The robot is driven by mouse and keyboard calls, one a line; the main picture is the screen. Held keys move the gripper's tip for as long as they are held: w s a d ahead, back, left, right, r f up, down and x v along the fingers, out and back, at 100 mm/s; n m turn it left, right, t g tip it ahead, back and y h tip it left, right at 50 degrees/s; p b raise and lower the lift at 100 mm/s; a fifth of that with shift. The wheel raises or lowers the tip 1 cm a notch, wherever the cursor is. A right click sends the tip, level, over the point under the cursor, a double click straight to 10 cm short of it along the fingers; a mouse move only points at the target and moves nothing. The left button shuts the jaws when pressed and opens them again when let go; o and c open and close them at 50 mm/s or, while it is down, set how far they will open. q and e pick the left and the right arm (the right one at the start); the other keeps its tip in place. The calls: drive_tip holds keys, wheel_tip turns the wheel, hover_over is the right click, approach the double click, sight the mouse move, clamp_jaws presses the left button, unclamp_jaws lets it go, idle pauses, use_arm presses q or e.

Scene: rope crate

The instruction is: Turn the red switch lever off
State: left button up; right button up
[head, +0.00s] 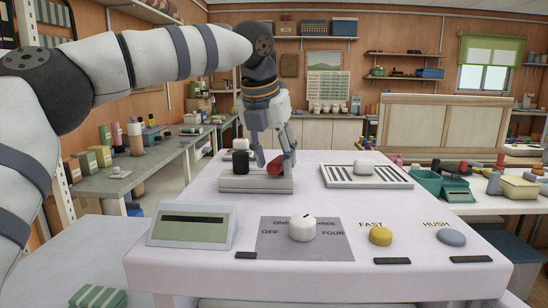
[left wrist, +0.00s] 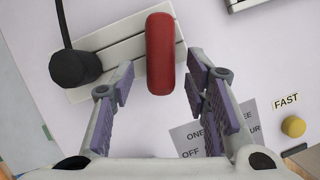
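The red switch lever (head: 276,166) stands on a pale grey switch base (head: 255,184) at the back left of the white table. It also shows in the left wrist view (left wrist: 160,52) as a thick red bar. My left gripper (head: 274,158) points down over the base. In the left wrist view, its two fingers (left wrist: 159,70) are spread, with the near end of the lever between them and gaps on both sides. A black knob (head: 241,163) stands on the base left of the lever. My right gripper is not in view.
A slotted plate (head: 366,183) with a white knob lies right of the base. At the front are a grey display box (head: 192,228), a white dial (head: 302,228), a yellow button (head: 380,236) and a grey button (head: 452,238). The table between is clear.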

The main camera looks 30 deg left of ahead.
use_arm(q)
drive_tip(key=v, duration=1.2)
